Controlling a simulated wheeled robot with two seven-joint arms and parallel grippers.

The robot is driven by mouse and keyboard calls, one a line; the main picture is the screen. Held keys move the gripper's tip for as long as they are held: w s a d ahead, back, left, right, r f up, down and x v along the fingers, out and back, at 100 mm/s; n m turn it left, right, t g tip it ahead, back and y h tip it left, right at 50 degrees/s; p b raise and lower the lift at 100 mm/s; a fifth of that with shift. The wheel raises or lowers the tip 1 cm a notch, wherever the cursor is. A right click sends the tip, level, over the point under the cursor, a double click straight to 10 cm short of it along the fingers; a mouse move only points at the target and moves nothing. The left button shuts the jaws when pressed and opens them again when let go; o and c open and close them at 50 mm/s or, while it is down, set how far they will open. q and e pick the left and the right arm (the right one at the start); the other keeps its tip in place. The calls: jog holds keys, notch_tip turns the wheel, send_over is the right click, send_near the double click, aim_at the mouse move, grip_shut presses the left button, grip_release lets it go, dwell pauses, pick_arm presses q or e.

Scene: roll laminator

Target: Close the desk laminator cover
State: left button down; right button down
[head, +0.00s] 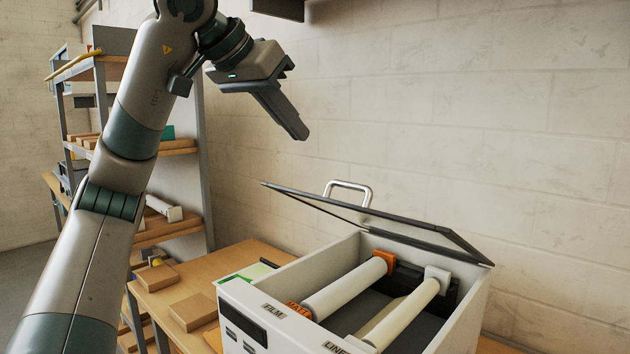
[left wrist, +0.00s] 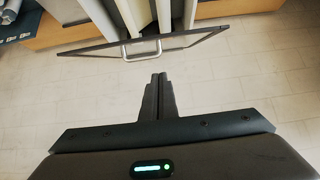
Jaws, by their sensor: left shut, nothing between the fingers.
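The desk laminator (head: 455,318) is a white box on the wooden table, with two pale rollers inside it. Its cover (head: 375,213) is a dark-framed panel that stands partly open, tilted above the rollers, with a silver handle (head: 349,186) on it. The cover (left wrist: 190,40) and its handle (left wrist: 141,47) also show in the left wrist view. My left gripper (head: 300,131) is shut and empty, above and to the left of the cover, apart from it. The shut fingers (left wrist: 158,82) point toward the handle in the left wrist view. My right gripper is not seen.
A shelf rack (head: 185,190) with boxes stands behind my left arm. Small brown boxes (head: 193,311) and a green sheet (head: 247,272) lie on the wooden table (head: 225,265) left of the laminator. A block wall (head: 480,110) is behind. The air above the cover is clear.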

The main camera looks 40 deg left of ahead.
pick_arm(q)
jog(key=shift+x, duration=1.15)
jog(key=p, duration=0.2)
send_over(326, 194)
jog(key=s, duration=0.1)
notch_tip(326, 194, down, 5)
jog(key=shift+s+f, duration=0.1)
jog(key=shift+s+a+f, duration=0.1)
jog(key=shift+s+f, duration=0.15)
jog(key=shift+f, duration=0.25)
jog(key=shift+s+f, duration=0.25)
jog(key=shift+f, duration=0.2)
jog(key=shift+s+f, duration=0.55)
jog(key=shift+f, duration=0.2)
jog(key=shift+f, duration=0.15)
